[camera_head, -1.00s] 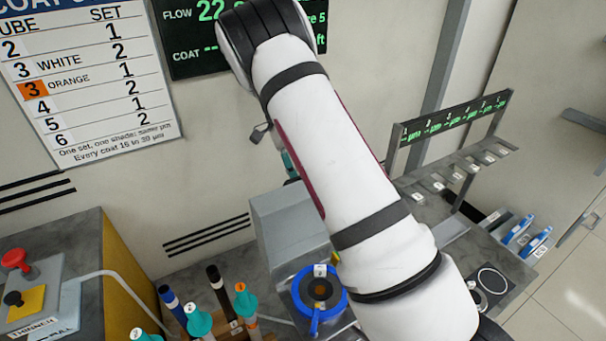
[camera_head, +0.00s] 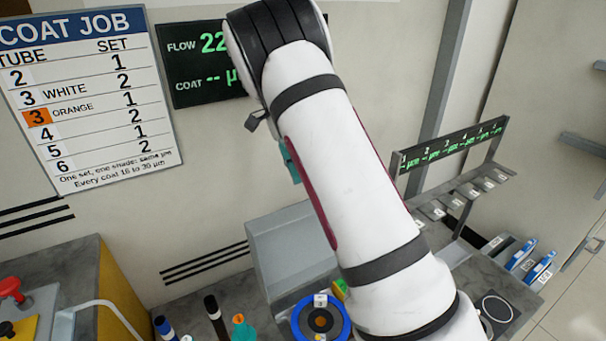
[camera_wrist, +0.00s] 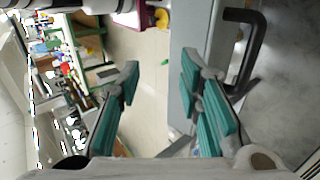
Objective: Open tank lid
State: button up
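A grey box-like body (camera_head: 290,245), which may be the tank, stands behind my arm in the head view. I cannot make out its lid for certain. In the wrist view a grey panel (camera_wrist: 187,40) with a dark bar handle (camera_wrist: 245,60) lies just right of my gripper (camera_wrist: 160,80). My gripper is open, its teal-padded fingers wide apart with nothing between them. The right finger overlaps the panel in the picture; contact cannot be told. In the head view my arm hides most of the gripper; only a teal pad (camera_head: 290,160) shows at its left edge.
A blue ring-shaped fixture (camera_head: 320,318) sits in front of the grey body. A labelled rack (camera_head: 455,195) stands at right. A wall lies close behind.

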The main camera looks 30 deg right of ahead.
jog(key=shift+w+f+n, duration=0.1)
jog(key=shift+n, duration=0.2)
grip_shut()
jog(key=w+a+f+n+t+p, duration=0.15)
jog(key=w+n+t, duration=0.3)
jog(key=n, duration=0.45)
jog(key=w+a+f+n+t+p, duration=0.1)
jog(key=w+n+t+p, duration=0.25)
jog(key=w+n, duration=0.35)
jog(key=s+f+n, duration=0.1)
jog(key=s+f, duration=0.4)
jog(key=f, duration=0.3)
jog(key=shift+s+f+t+p, duration=0.3)
jog(key=shift+s+t+p, duration=0.05)
jog(key=shift+t, duration=0.05)
